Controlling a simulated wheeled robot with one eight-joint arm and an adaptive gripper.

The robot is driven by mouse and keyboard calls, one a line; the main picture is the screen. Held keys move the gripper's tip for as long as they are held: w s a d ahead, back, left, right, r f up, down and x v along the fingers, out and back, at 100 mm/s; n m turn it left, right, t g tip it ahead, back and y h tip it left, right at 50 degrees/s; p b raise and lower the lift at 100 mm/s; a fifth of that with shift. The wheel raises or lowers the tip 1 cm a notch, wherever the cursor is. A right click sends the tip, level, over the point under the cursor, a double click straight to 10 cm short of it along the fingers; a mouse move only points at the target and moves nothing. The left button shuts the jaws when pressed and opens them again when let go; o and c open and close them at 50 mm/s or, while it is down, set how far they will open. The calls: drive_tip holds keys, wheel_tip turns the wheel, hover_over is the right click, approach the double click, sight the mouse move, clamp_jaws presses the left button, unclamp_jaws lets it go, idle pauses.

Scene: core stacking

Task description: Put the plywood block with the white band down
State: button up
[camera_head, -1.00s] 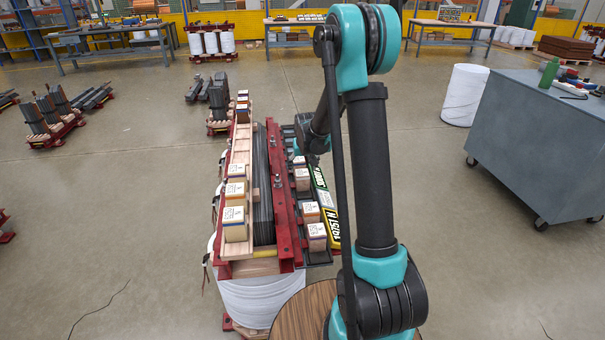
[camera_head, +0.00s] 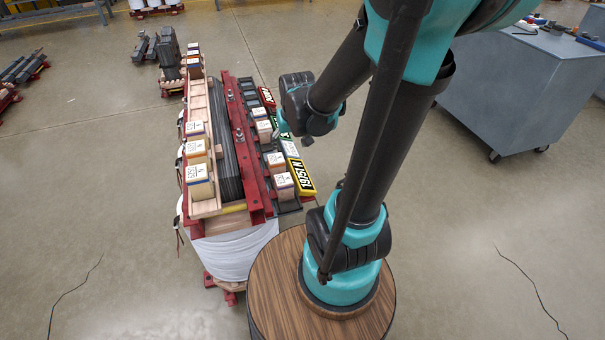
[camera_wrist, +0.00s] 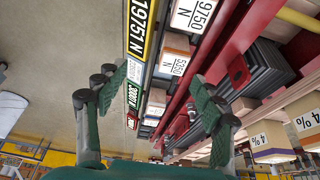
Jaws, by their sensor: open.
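Several pale wooden blocks with white labels stand on the rack of the core. One row is on the left ledge, with its near block (camera_head: 198,181) at the front. Another is on the right ledge, with a near block (camera_head: 284,183) and a labelled block (camera_head: 264,130) farther back. I cannot tell for sure which block has the white band. My gripper (camera_wrist: 160,100) is open, its two green-padded fingers apart. In the wrist view a pale block (camera_wrist: 156,97) shows between and beyond the fingers, and a 5350 N block (camera_wrist: 173,58) is nearby. In the head view the fingers are mostly hidden.
A red clamp beam (camera_head: 242,140) runs between the block rows beside dark core sheets (camera_head: 225,145). A yellow-edged 19751 N plate (camera_head: 301,176) lies at the right edge. A grey cart (camera_head: 530,95) stands right. The floor between is clear.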

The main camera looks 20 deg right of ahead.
drive_tip(key=s+f, duration=0.3)
drive_tip(key=s, duration=0.8)
drive_tip(key=shift+s+d, duration=0.15)
drive_tip(key=shift+d, duration=0.2)
idle(0.9)
